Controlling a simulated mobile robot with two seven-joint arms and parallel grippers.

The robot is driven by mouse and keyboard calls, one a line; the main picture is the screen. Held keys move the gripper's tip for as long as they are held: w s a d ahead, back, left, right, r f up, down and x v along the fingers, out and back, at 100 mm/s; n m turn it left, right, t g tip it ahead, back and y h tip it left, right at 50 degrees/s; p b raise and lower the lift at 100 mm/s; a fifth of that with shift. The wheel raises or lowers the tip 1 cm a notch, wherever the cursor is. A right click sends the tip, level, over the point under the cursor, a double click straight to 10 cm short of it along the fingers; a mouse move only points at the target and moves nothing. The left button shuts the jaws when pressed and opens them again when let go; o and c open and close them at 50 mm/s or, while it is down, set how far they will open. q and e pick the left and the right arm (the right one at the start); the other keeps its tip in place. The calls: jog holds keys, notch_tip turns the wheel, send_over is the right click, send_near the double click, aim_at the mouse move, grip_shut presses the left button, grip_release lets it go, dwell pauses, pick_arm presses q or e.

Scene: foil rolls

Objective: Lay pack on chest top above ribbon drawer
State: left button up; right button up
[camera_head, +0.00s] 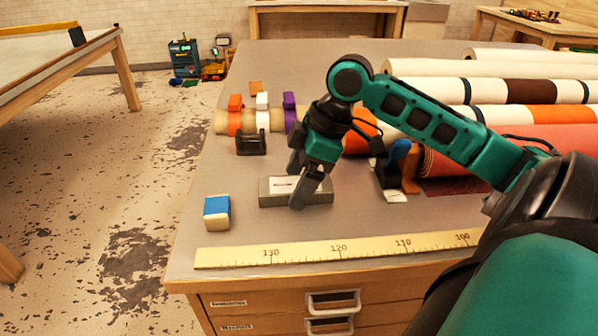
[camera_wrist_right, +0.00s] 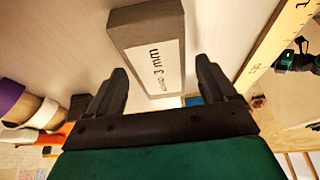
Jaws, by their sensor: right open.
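A grey box with a white label (camera_head: 270,191) lies flat on the chest top (camera_head: 225,178); it may be the pack. In the right wrist view the box (camera_wrist_right: 125,30) sits just beyond the fingertips, its label partly reading "3 mm". My right gripper (camera_head: 298,184) is open and empty, its fingers pointing down over the box; I cannot tell whether they touch it. A small blue and white block (camera_head: 217,212) stands left of the box. Two drawer fronts (camera_head: 280,305) with small labels show below the front edge; I cannot read which is the ribbon drawer. My left gripper is out of view.
A yellow ruler (camera_head: 335,249) runs along the front edge. Large rolls (camera_head: 530,90) fill the back right. Bare top lies around the blue and white block.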

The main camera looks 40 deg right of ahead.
jog(key=p+v, duration=0.1)
jog(key=v, duration=1.1)
jog(key=shift+s+a, duration=0.1)
dwell(0.4)
